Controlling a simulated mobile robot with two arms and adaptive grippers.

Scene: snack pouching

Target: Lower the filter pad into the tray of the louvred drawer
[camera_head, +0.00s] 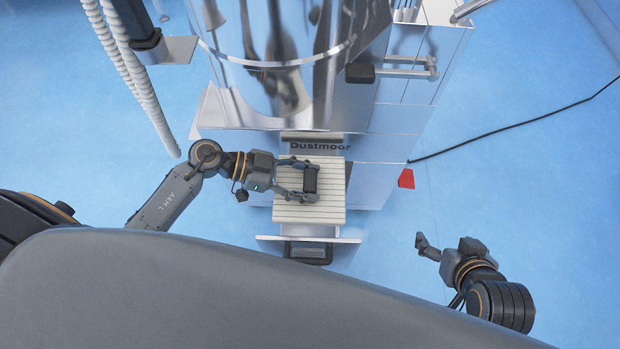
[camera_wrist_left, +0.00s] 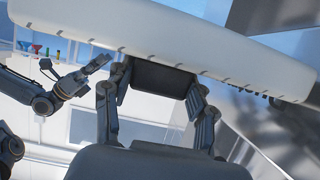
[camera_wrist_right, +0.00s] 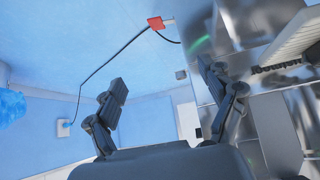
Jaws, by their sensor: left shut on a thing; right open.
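The louvred drawer (camera_head: 300,214) is the white slatted unit below the word Dustmoor, on the front of the shiny metal machine. My left gripper (camera_head: 307,181) is shut on a dark block that looks like the drawer's handle (camera_head: 310,180). In the left wrist view the handle (camera_wrist_left: 160,77) sits between the two fingers against the white drawer (camera_wrist_left: 190,42). My right gripper (camera_head: 428,247) is open and empty, out to the right of the machine. I cannot make out the filter pad in any view, and the inside of the tray is hidden.
A lower panel (camera_head: 345,241) with a dark fitting (camera_head: 308,252) juts out below the drawer. A red object (camera_head: 406,179) is at the machine's right side, near a black cable (camera_head: 500,127). The blue floor (camera_head: 540,190) at right is clear.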

